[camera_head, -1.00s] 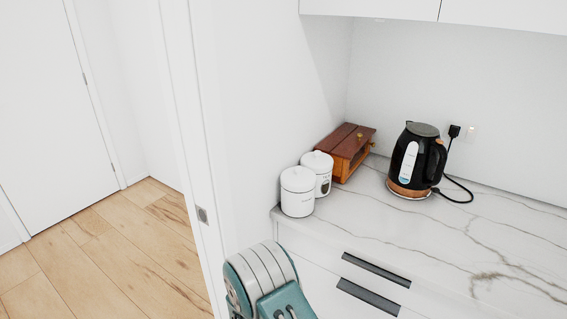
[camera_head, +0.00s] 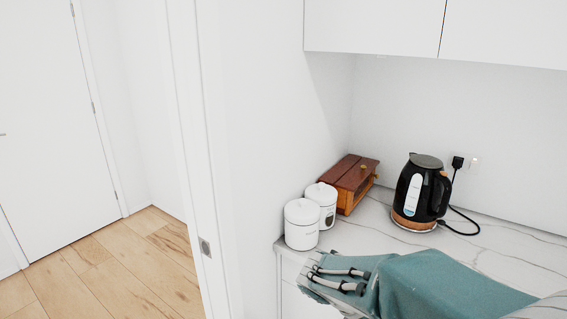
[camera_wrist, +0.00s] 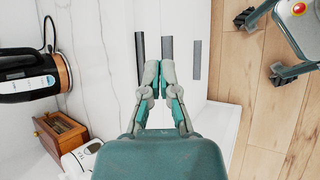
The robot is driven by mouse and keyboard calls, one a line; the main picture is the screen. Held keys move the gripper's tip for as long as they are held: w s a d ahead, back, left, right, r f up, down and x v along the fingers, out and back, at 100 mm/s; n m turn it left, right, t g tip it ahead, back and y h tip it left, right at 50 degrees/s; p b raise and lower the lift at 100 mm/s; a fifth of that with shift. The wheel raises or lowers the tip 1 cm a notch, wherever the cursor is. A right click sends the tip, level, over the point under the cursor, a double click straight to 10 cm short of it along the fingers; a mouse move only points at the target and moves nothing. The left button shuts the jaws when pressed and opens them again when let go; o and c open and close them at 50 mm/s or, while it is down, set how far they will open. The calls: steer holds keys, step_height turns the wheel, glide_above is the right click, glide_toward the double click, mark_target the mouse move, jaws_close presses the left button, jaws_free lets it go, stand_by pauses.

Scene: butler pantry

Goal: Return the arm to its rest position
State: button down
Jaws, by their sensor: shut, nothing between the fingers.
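My gripper (camera_wrist: 159,82) shows in the wrist view with its fingertips together and nothing between them. It is over the edge of the white marble counter (camera_wrist: 105,40), near the drawer fronts with dark handles. In the head view, a teal link of my arm (camera_head: 430,285) reaches in from the lower right across the counter, with grey cables at its left end. The gripper's fingers cannot be made out there.
A black kettle (camera_head: 422,190), a wooden box (camera_head: 352,182) and two white canisters (camera_head: 302,224) stand on the counter behind my arm. White cupboards (camera_head: 380,25) hang above. Open wooden floor (camera_head: 120,265) lies left, past the door frame.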

steer(key=s+a+r+m+t+y, duration=0.2)
steer(key=s+r+m+y, duration=0.2)
steer(key=s, duration=0.2)
steer(key=s+a+r+m+t+y, duration=0.2)
steer(key=s+r+m+y, duration=0.2)
steer(key=s, duration=0.3)
steer(key=shift+a+m+t+y, duration=0.15)
steer(key=shift+m+t+y, duration=0.15)
steer(key=shift+m+y, duration=0.25)
